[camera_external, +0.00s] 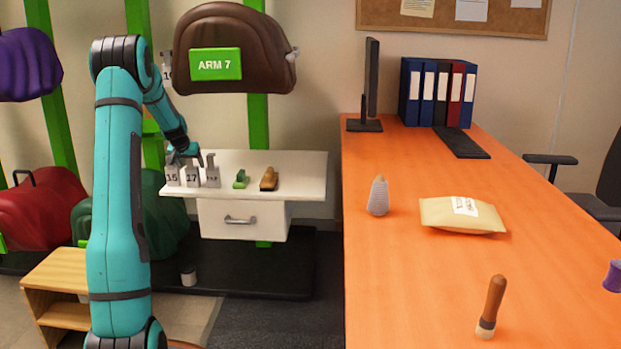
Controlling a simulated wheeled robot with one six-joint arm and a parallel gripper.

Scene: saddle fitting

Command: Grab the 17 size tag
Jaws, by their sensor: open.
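The 17 size tag (192,178) is a small grey-white block with a dark number. It stands on the white shelf (305,175) in a row of tags, with the 15 tag (172,177) to its left and another tag (212,174), whose number I cannot read, to its right. My gripper (185,158) is open, pointing down just above the tops of the 15 and 17 tags. I cannot tell whether the fingers are around the 17 tag or only above it. Part of my arm covers the area behind.
A green item (241,180) and a brown brush-like item (269,179) lie further right on the shelf. A brown saddle (232,45) with an "ARM 7" label hangs above. An orange desk (420,290) stands to the right. The shelf's right end is clear.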

